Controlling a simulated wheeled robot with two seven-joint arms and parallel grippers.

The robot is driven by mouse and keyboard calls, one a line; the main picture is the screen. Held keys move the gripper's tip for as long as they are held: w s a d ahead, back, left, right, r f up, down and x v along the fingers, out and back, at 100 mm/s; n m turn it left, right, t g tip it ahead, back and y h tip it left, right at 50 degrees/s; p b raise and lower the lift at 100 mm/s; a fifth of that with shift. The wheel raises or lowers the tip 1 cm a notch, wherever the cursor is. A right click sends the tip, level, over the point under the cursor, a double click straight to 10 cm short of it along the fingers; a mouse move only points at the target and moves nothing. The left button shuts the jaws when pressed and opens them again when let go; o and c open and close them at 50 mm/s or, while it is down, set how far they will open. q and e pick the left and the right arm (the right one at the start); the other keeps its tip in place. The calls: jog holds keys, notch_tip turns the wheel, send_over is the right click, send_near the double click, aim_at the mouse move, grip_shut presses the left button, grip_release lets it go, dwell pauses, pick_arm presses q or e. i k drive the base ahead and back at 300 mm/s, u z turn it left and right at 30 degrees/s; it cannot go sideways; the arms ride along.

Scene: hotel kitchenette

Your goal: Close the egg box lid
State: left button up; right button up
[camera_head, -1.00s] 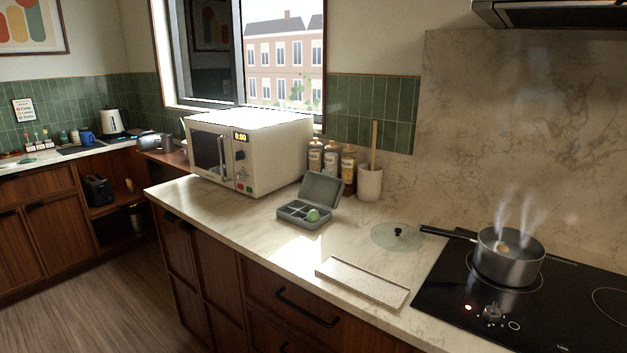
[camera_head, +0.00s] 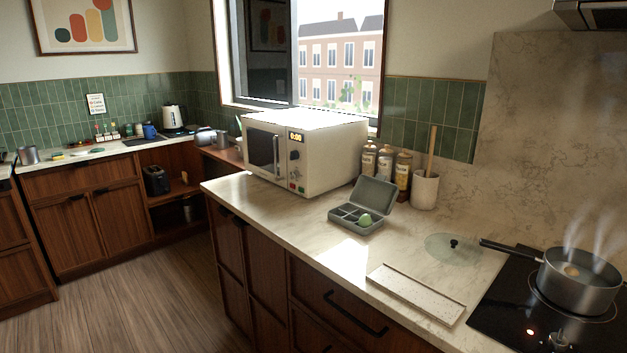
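The grey-green egg box (camera_head: 347,219) stands on the marble counter, in front of the microwave's right side. Its lid (camera_head: 374,194) is open, tilted up at the back. A pale green egg (camera_head: 365,220) sits in a front right compartment; the other compartments in view look empty. Neither of my grippers is in view.
The microwave (camera_head: 330,150) stands behind left of the box, bottles (camera_head: 386,168) and a utensil crock (camera_head: 425,190) behind right. A glass lid (camera_head: 453,248) and speckled tray (camera_head: 415,292) lie to the right. A steaming pot (camera_head: 578,283) is on the hob.

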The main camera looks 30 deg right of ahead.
aim_at(378, 195)
jog(key=u, duration=0.05)
jog(key=i, duration=5.95)
jog(key=z, duration=4.8)
jog(key=i, duration=1)
jog(key=u, duration=0.1)
